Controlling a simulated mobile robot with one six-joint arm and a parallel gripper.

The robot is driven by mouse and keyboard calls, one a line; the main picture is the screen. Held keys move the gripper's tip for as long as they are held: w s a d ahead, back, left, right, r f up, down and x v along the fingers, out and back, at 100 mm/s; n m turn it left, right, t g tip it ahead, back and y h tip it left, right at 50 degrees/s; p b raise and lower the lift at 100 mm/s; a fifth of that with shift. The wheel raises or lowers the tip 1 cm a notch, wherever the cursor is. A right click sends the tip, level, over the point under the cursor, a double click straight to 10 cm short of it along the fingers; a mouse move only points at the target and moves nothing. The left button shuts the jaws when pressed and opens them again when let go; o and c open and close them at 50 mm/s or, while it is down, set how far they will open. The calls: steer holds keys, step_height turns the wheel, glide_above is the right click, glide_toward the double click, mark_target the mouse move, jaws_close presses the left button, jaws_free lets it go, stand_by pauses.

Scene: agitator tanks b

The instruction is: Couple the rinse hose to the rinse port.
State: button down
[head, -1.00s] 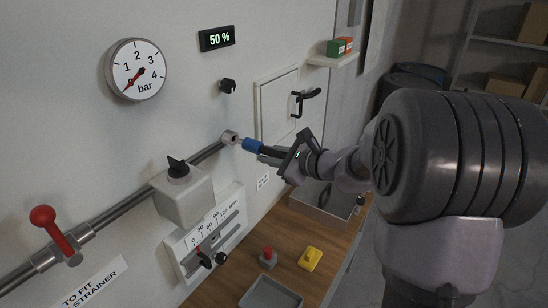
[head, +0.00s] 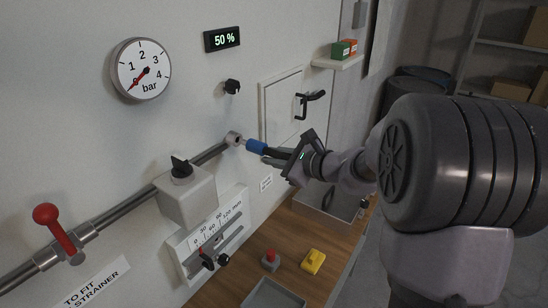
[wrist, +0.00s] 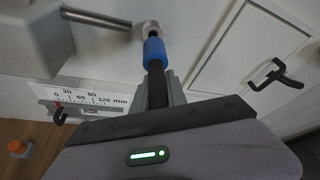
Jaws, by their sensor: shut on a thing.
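The rinse hose has a blue coupling end (head: 256,146) and a black body behind it. It also shows in the wrist view as a blue collar (wrist: 154,51) on a black hose (wrist: 157,86). My gripper (head: 277,156) is shut on the black hose just behind the blue collar. In the wrist view its grey fingers (wrist: 160,90) flank the hose. The rinse port appears to be the round metal fitting (head: 233,138) at the pipe's end on the wall. The collar's front points at this fitting (wrist: 148,29) and is at or against it. I cannot tell whether it is seated.
A grey box with a black knob (head: 187,191) and a scale plate (head: 212,233) are left of the port. A hatch with a black handle (head: 305,102) is to the right. Below, a wooden bench holds a grey tray (head: 273,296), red button (head: 270,258) and yellow piece (head: 313,262).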

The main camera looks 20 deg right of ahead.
mark_target(263, 153)
steer(key=shift+w+a, duration=0.1)
stand_by(0.4)
steer(key=shift+w+a+b, duration=0.2)
steer(key=shift+w+a, duration=0.3)
steer(key=shift+w, duration=0.2)
steer(key=shift+w+a+b, duration=0.15)
steer(key=shift+w+a, duration=0.3)
steer(key=shift+w, duration=0.2)
steer(key=c, duration=1.3)
jaws_free()
steer(key=shift+o, duration=0.2)
steer(key=p+v, duration=0.1)
steer(key=v, duration=1.6)
steer(key=s+a+f+n+g+y+b, duration=0.1)
steer(key=s+a+f+n+g+b, duration=0.3)
steer(key=a, duration=0.3)
steer(key=s+a+f+n+g+b, duration=0.2)
steer(key=s+a+f+n+b, duration=0.15)
steer(key=a+f+n, duration=0.35)
steer(key=s+a+f+n+h+b, duration=0.1)
steer(key=s+f+n+h+b, duration=0.1)
steer(key=s, duration=0.4)
steer(key=s+a+f+n+g+h+b, duration=0.1)
steer(key=s+a+f+n+h+b, duration=0.1)
steer(key=s+f+n+b, duration=0.2)
steer(key=s+f+n, duration=0.3)
steer(key=shift+a+f+n+h, duration=0.25)
steer(key=shift+a+n+h, duration=0.05)
steer(key=shift+h, duration=0.1)
